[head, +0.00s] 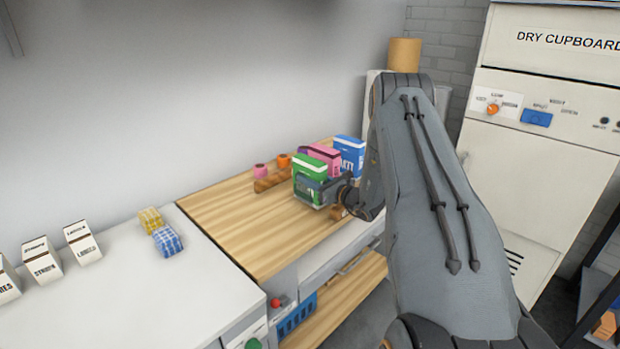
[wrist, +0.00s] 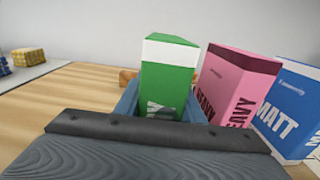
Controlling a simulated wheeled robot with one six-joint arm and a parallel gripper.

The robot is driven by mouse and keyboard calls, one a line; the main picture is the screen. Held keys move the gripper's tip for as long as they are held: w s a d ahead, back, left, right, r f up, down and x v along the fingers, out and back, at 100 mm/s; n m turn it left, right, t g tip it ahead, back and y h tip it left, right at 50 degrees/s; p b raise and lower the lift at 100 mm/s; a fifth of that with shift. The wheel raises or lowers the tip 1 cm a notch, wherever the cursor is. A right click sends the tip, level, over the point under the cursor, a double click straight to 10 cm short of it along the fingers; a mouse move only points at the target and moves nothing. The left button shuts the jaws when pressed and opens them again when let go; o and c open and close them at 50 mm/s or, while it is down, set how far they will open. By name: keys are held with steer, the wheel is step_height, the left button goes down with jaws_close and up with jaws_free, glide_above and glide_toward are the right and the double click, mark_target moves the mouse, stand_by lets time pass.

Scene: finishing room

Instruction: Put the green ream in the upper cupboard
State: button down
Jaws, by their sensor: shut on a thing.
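The green ream (head: 309,170) is a green box with a white top band, upright over the wooden worktop in the head view. My gripper (head: 318,190) is shut on it from the front right. In the wrist view the green ream (wrist: 168,80) stands between the blue-grey fingers of my gripper (wrist: 165,104), its lower part hidden by the gripper. I cannot tell whether its base touches the worktop. The upper cupboard cannot be made out for certain; a tall cabinet marked DRY CUPBOARD (head: 545,160) stands at the right.
A pink ream (head: 322,153) and a blue ream (head: 349,150) stand just beyond the green one on the wooden worktop (head: 225,215). Small pink and orange rolls (head: 261,171) lie behind. Yellow and blue checked packs (head: 151,220) and white label boxes (head: 82,243) are on the left counter.

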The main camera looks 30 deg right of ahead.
steer(key=c, duration=1.4)
jaws_free()
steer(key=shift+f, duration=0.15)
steer(key=shift+o, duration=1.1)
